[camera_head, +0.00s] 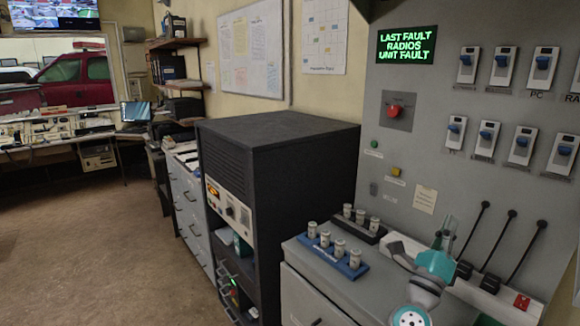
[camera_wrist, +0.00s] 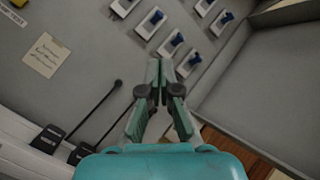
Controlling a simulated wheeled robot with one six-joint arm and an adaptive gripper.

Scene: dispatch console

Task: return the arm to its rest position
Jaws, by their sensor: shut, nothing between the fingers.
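My arm is at the lower right in the head view, with teal and white links in front of the grey console panel (camera_head: 455,150). My gripper (camera_head: 440,232) points up near the lower part of the panel. In the wrist view my gripper (camera_wrist: 166,66) is shut with nothing between its fingers. It points toward the panel with the blue-levered switches (camera_wrist: 171,45). I cannot tell the exact gap between the fingertips and the panel.
Microphones on black stems (camera_head: 511,215) stand close right of my gripper. A blue rack (camera_head: 325,258) with several small cylinders sits on the grey cabinet to the left. A black equipment rack (camera_head: 290,150) stands further left. The floor (camera_head: 90,230) at left is clear.

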